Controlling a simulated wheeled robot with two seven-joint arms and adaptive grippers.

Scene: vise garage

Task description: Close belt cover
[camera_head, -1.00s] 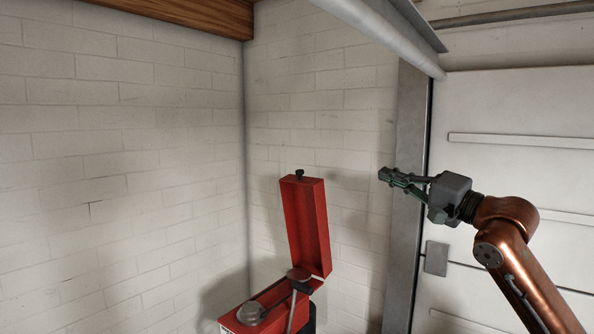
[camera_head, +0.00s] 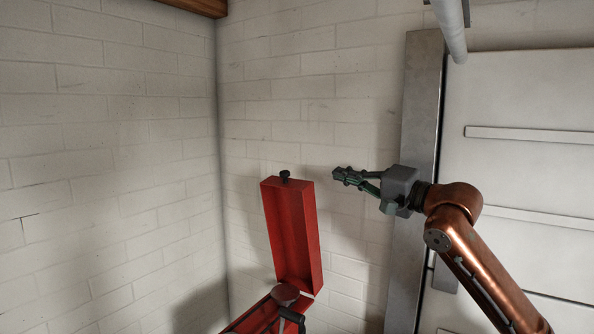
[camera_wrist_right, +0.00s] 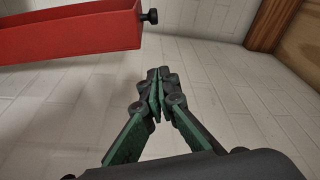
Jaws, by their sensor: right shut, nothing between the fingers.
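The red belt cover (camera_head: 291,232) stands open, nearly upright and leaning slightly back, with a black knob (camera_head: 285,175) at its top end. Its lower end meets the red machine body (camera_head: 258,318), which is cut off at the bottom edge. My right gripper (camera_head: 339,175) is shut and empty, to the right of the cover's top and apart from it. In the right wrist view the shut fingertips (camera_wrist_right: 155,75) show in the middle, with the cover (camera_wrist_right: 70,37) and its knob (camera_wrist_right: 150,16) at the upper left. My left gripper is not in view.
A round grey pulley (camera_head: 286,293) sits on the machine at the cover's foot. White block walls (camera_head: 110,150) stand behind and to the left. A metal post (camera_head: 416,130) and a pale panelled door (camera_head: 530,90) stand at the right. The space around the cover's top is clear.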

